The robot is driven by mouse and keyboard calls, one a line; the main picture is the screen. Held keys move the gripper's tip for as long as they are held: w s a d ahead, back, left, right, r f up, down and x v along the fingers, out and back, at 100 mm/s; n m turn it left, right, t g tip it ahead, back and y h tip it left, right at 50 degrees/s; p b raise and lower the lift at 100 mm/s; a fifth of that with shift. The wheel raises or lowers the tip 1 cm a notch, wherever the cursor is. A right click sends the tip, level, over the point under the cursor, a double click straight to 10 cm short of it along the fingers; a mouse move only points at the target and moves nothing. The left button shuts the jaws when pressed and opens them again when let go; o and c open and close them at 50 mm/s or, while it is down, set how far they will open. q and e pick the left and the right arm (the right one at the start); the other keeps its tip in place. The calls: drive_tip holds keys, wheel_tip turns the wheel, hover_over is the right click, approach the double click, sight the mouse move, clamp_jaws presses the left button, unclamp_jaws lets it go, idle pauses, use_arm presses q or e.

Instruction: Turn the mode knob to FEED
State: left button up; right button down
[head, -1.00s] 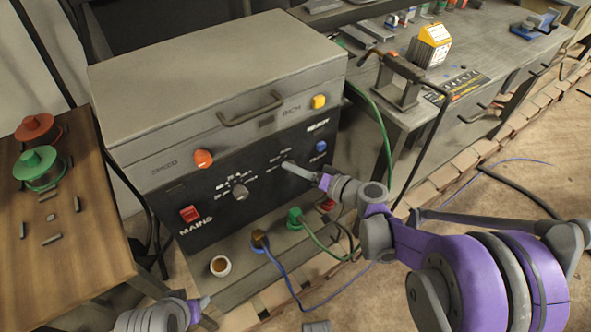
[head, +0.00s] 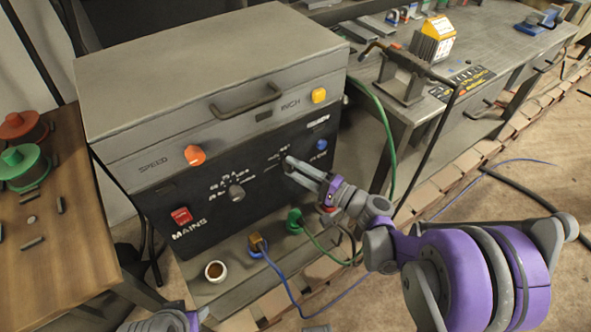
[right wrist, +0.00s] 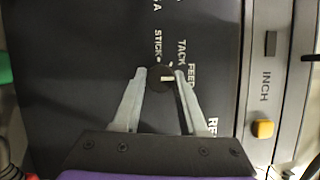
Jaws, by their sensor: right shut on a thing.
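The mode knob (right wrist: 157,81) is a small dark round knob with a white pointer mark on the black panel (head: 200,182). In the right wrist view its labels read STICK, TACK and FEED (right wrist: 191,76). The pointer mark lies toward the right, on the FEED side; its exact alignment is hard to tell. My right gripper (right wrist: 161,74) is shut on the knob, one finger on each side. In the head view this gripper (head: 291,162) covers most of the knob. My left gripper (head: 203,311) shows only partly at the bottom edge, away from the panel.
The panel also holds another knob (head: 236,192), the red MAINS switch (head: 181,216) and a blue button (head: 321,145). An orange SPEED knob (head: 194,155) and yellow INCH button (head: 319,95) sit above.

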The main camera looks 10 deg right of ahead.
drive_tip(key=shift+m, duration=0.3)
idle(0.4)
drive_tip(key=shift+c, duration=2.2)
unclamp_jaws()
drive_tip(key=shift+s, duration=0.1)
drive_tip(key=v, duration=1)
drive_tip(key=shift+s+d+f, duration=0.2)
